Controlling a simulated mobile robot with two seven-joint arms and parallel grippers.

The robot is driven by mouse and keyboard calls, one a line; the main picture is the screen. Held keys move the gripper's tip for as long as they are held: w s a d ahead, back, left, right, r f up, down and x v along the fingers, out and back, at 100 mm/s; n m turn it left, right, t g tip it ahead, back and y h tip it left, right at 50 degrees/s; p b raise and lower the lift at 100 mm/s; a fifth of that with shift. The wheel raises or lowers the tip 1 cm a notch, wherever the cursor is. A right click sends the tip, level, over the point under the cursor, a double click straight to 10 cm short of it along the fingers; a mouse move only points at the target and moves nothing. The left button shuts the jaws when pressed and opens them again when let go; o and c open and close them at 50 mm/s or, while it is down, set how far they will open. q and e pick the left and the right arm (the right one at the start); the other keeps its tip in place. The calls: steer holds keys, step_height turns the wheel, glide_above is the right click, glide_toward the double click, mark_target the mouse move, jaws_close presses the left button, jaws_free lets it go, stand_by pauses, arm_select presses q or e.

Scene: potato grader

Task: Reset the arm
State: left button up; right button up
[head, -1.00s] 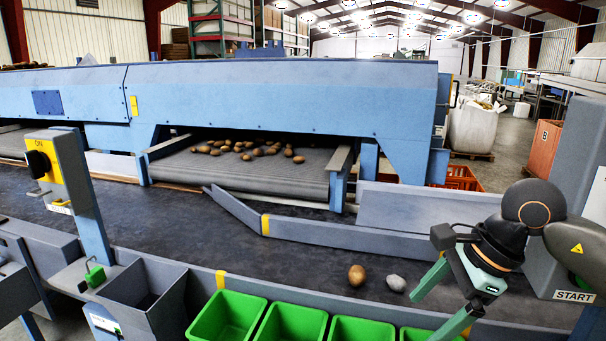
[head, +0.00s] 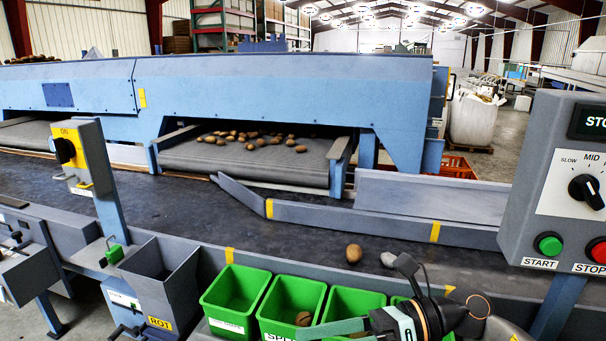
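My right arm comes in at the lower right. Its gripper (head: 325,330) hangs low over the green bins, fingers pointing left. One green finger shows clearly across the front of the bins; the other is cut off or hidden, so its opening cannot be told. I see nothing held in the visible part. My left arm and gripper are not in view. A brown potato (head: 353,254) and a grey stone-like lump (head: 388,259) lie on the dark belt (head: 290,240), apart from the gripper.
Green bins (head: 235,296) stand along the front edge; one holds a brown potato (head: 303,319). A grey ROT chute (head: 165,285) is at the left. A control box (head: 555,190) with START and STOP buttons stands at the right. Several potatoes (head: 260,138) lie on the feeding conveyor.

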steer(key=w+d+f+m+t+h+p, duration=0.1)
steer(key=w+d+f+m+t+h, duration=0.15)
steer(key=f+m+t, duration=0.65)
steer(key=w+d+f+m+t+h, duration=0.1)
steer(key=d+m+t+h, duration=0.25)
steer(key=m, duration=1.05)
steer(key=w+d+f+m+t+h+p, duration=0.15)
steer(key=d+f+m+t, duration=0.35)
steer(key=m, duration=0.7)
steer(key=s+d+f+m+g+h, duration=0.2)
steer(key=s+f+m, duration=0.3)
steer(key=s+f, duration=0.3)
steer(key=s+d+f+m+g+h, duration=0.2)
steer(key=s+f+m+g+h, duration=0.2)
steer(key=s+f, duration=0.4)
step_height(320, 180, down, 4)
steer(key=shift+f+m+g+h, duration=0.3)
steer(key=shift+m+g, duration=0.25)
steer(key=shift+m, duration=0.45)
